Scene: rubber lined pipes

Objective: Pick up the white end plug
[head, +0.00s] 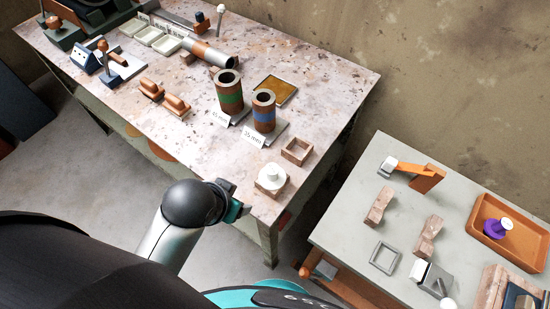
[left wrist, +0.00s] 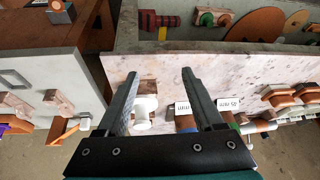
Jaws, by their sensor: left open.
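The white end plug (head: 271,173) sits on a small square wooden stand at the near right corner of the stained workbench. It also shows in the left wrist view (left wrist: 145,108), between the two dark fingers and closer to the left one in the picture. My left gripper (head: 236,200) is just left of and nearer than the plug, by the bench's front edge. In the left wrist view my left gripper (left wrist: 160,74) has its fingers wide apart and holds nothing. I cannot tell its exact distance from the plug. My right gripper is not in view.
A square wooden frame (head: 297,150) and two upright pipes, one green-banded (head: 229,92) and one blue-banded (head: 264,112), stand beyond the plug. Wooden blocks (head: 176,105) lie further left. A grey table on the right holds an orange tray (head: 523,251) with a purple white-topped piece (head: 497,230).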

